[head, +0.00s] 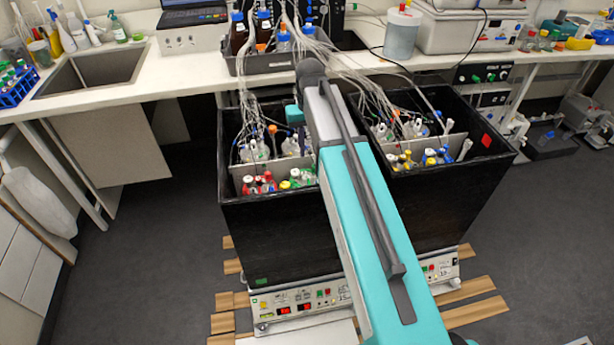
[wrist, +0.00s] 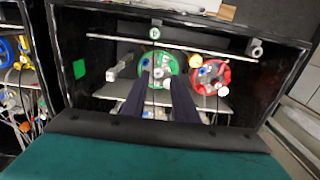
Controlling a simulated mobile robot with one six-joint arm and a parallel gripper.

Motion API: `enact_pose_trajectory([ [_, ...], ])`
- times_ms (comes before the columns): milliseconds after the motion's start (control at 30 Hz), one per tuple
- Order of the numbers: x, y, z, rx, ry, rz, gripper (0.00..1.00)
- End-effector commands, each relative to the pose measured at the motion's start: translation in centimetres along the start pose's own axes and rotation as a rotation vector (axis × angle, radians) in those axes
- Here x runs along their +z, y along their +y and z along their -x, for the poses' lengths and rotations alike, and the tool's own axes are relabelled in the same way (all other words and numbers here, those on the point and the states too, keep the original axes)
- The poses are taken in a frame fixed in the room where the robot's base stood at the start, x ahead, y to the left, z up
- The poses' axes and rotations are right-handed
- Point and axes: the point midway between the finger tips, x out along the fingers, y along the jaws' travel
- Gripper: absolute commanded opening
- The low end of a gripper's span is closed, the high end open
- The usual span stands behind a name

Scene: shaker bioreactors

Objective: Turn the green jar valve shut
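The green-lidded jar (wrist: 149,57) stands in the black shaker box, with small fittings and caps on its lid. Which fitting is the valve is too small to tell. In the head view the green jar (head: 305,178) is partly hidden by my arm. My gripper (wrist: 160,82) shows in the wrist view as two dark fingers with a gap between them. The fingers point at the green jar's lower edge, and small fittings show in the gap. I cannot tell whether they touch anything.
A red-lidded jar (wrist: 208,74) stands close beside the green one. The black box walls (head: 280,235) enclose the jars, with many tubes (head: 378,85) above. A second box compartment lies to the right in the head view. A bench (head: 150,75) runs behind; open floor lies left.

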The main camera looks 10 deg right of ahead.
Motion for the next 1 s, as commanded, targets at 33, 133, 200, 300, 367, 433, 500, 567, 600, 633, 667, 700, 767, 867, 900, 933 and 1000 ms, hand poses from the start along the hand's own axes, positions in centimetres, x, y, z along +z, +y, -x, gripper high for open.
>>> enact_pose_trajectory([
  [33,0.0,0.0,0.0,0.0,0.0,0.0,0.27],
  [133,0.0,-0.1,0.0,0.0,0.0,0.001,0.27],
  [200,0.0,-0.1,-0.1,0.0,0.0,0.001,0.27],
  [300,0.0,-0.1,-0.4,0.0,0.0,0.002,0.27],
  [367,0.0,-0.1,-0.7,0.0,0.0,0.002,0.27],
  [433,0.0,-0.2,-1.1,0.0,-0.001,0.002,0.27],
  [500,0.1,-0.2,-1.7,0.0,-0.002,0.002,0.27],
  [567,0.1,-0.2,-2.2,0.0,-0.002,0.002,0.27],
  [600,0.1,-0.2,-2.6,0.0,-0.001,0.002,0.27],
  [633,0.1,-0.2,-2.9,0.0,-0.002,0.003,0.27],
  [667,0.1,-0.2,-3.2,0.0,-0.002,0.003,0.27],
  [700,0.1,-0.2,-3.6,0.0,-0.002,0.003,0.27],
  [767,0.0,-0.2,-4.2,0.0,-0.002,0.003,0.27],
  [867,0.1,-0.2,-5.3,0.0,-0.002,0.003,0.27],
  [900,0.1,-0.2,-5.6,0.0,-0.002,0.003,0.27],
  [933,0.1,-0.2,-5.9,0.0,-0.002,0.003,0.27],
  [1000,0.0,-0.3,-6.7,0.0,-0.002,0.003,0.27],
])
